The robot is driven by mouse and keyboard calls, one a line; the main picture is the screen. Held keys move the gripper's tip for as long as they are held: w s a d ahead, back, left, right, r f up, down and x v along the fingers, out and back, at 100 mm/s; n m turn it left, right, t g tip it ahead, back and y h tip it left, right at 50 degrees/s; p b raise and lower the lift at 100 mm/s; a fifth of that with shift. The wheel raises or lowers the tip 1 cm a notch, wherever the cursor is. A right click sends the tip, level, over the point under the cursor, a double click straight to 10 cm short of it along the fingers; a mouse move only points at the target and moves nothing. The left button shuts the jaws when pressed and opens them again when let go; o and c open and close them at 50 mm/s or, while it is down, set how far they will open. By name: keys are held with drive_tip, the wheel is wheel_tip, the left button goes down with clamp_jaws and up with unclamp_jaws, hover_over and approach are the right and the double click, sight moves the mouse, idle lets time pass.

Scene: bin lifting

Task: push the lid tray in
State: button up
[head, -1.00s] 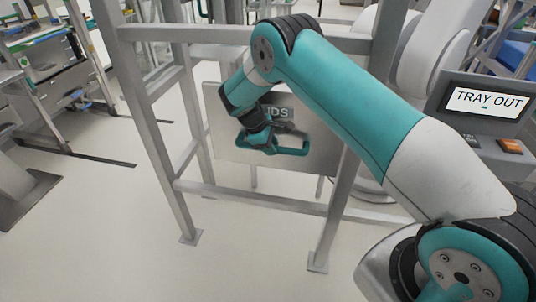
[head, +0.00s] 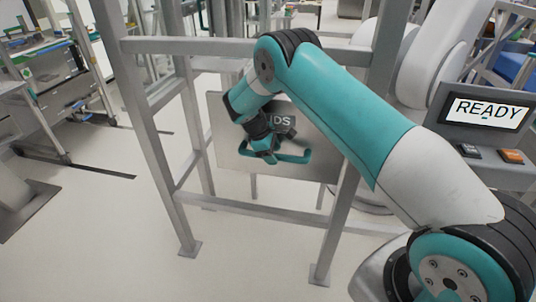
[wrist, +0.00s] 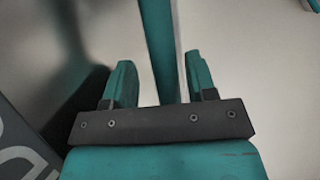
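The lid tray (head: 232,165) shows as a grey front panel inside the metal frame, with a dark label partly reading "IDS" and a teal handle (head: 296,157). My gripper (head: 265,150) is at the handle's left part in the head view. In the wrist view the teal handle bar (wrist: 160,45) runs between the two fingers of my gripper (wrist: 162,80). The fingers stand apart, with a gap beside the bar, so they are around it and not closed on it. Whether one finger touches the bar is hard to tell.
A grey metal frame (head: 172,170) stands around the tray, its posts and crossbars close to my arm. A screen (head: 487,111) at the right reads "READY", above a dark button and an orange button (head: 511,156). The floor at the left front is clear.

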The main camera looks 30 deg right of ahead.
drive_tip(key=v, duration=1.7)
drive_tip(key=shift+r, duration=0.2)
drive_tip(key=shift+w+a, duration=0.1)
